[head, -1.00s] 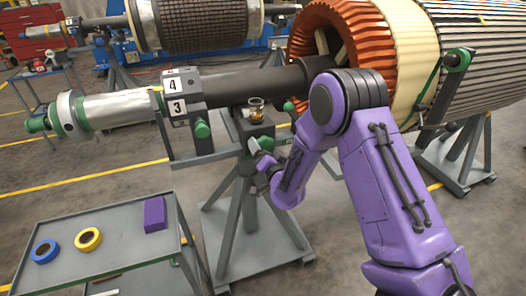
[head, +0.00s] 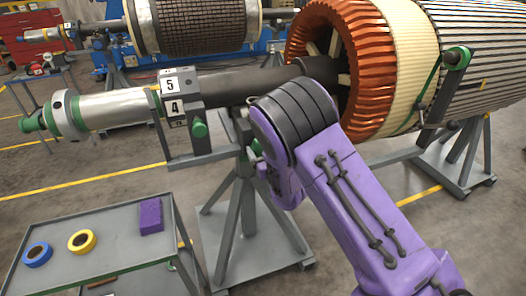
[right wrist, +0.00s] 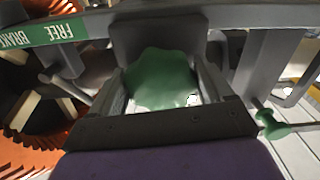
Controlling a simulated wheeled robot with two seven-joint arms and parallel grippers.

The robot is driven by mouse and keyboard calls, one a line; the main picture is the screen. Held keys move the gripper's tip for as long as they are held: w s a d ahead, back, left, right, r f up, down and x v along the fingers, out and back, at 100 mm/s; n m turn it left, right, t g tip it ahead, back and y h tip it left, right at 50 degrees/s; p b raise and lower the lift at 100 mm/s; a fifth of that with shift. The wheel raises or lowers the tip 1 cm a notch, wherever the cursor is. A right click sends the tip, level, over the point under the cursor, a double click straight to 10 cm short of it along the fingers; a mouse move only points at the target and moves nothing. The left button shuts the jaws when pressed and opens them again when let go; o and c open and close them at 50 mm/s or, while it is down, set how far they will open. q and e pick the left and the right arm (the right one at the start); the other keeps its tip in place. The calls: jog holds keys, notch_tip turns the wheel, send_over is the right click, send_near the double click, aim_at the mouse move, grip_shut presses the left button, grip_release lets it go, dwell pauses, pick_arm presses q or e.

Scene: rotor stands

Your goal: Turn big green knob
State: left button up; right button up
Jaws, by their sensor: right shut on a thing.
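The big green knob (right wrist: 160,82) fills the middle of the right wrist view, with a rounded, lobed edge. My right gripper (right wrist: 161,92) is shut on it, one dark finger on each side. In the head view my purple right arm covers the gripper and most or all of this knob. A smaller green knob (head: 200,129) shows on the front of the shaft stand (head: 190,107). The number block (head: 173,97) on that stand reads 5 over 4. My left gripper is not in view.
A long shaft (head: 240,86) runs into the orange-ended rotor (head: 325,40). A grey cart (head: 105,250) at lower left holds blue tape (head: 37,254), yellow tape (head: 82,241) and a purple block (head: 151,215).

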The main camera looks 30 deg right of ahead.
jog(key=shift+f+n, duration=0.1)
jog(key=shift+n, duration=0.4)
jog(key=o, duration=1)
jog(key=shift+c, duration=0.2)
jog(key=b+v, duration=0.2)
jog(key=v, duration=0.8)
jog(key=shift+s, duration=0.35)
jog(key=s+f+m+g, duration=0.3)
jog(key=s+f+g, duration=0.15)
jog(key=f, duration=0.65)
jog(key=s+a+f+m+g, duration=0.1)
jog(key=s+f+g, duration=0.4)
jog(key=s+f, duration=0.5)
jog(key=s+a+f+m+g+y, duration=0.1)
jog(key=s+a+f+m+g, duration=0.1)
jog(key=s+f, duration=0.8)
jog(key=s+a+g, duration=0.1)
jog(key=s+g, duration=0.1)
jog(key=s, duration=0.1)
jog(key=shift+s+a+g, duration=0.3)
jog(key=shift+g, duration=0.05)
